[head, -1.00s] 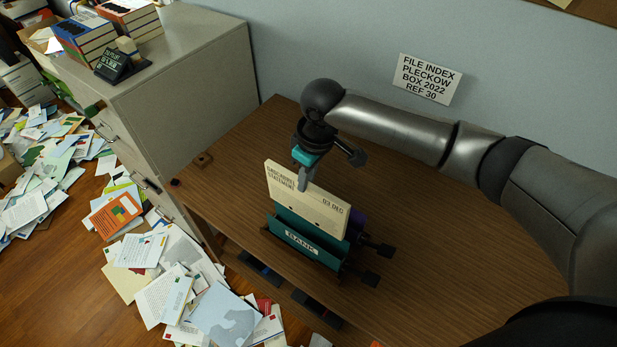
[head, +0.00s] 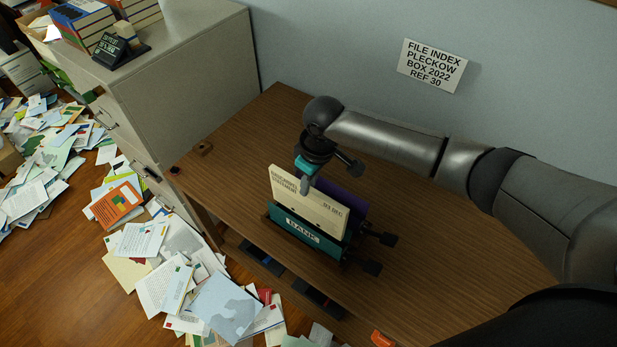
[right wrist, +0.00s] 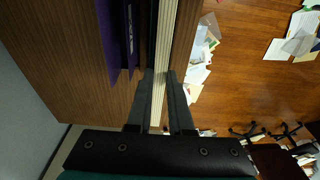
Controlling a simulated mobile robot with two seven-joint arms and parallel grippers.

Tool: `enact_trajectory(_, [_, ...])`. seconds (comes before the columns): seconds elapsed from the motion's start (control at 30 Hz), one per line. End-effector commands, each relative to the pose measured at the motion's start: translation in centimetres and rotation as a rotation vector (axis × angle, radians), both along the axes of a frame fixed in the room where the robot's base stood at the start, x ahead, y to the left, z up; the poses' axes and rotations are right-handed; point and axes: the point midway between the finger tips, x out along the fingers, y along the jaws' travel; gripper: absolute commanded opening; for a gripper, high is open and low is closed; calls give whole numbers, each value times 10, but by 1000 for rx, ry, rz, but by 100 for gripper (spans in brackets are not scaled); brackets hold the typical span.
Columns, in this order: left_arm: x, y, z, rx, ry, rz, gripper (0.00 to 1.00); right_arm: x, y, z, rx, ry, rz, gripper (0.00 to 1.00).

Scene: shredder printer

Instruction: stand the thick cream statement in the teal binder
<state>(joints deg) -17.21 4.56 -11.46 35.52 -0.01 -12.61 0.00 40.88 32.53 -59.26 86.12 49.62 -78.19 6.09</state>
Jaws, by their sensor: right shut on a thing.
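The thick cream statement (head: 312,205) is upright in the head view, its printed face to the front. My right gripper (head: 305,184) is shut on its upper left edge. In the right wrist view the fingers (right wrist: 160,100) clasp the statement's ridged edge (right wrist: 165,40) from both sides. The teal binder (head: 330,247), labelled BANK, stands on the desk. Its front wall hides the statement's lower part. I cannot tell how deep the statement sits or whether it touches the bottom. My left gripper is not in view.
A purple binder (head: 352,201) stands right behind the statement, and shows at left in the right wrist view (right wrist: 115,35). Dark knobbed parts (head: 375,250) stick out right of the binders. The wooden desk (head: 440,255) is clear to the right. A grey cabinet (head: 190,80) stands left.

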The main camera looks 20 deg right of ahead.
Motion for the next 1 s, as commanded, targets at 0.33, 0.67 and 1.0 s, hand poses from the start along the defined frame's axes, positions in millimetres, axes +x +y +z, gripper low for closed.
enact_trajectory(0.33, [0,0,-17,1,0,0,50,0,1,-34,0,-1,1,0])
enact_trajectory(0.67, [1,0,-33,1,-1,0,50,0,0,-63,1,-1,0,0])
enact_trajectory(1.0, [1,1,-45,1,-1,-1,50,0,0,-84,1,-2,0,0])
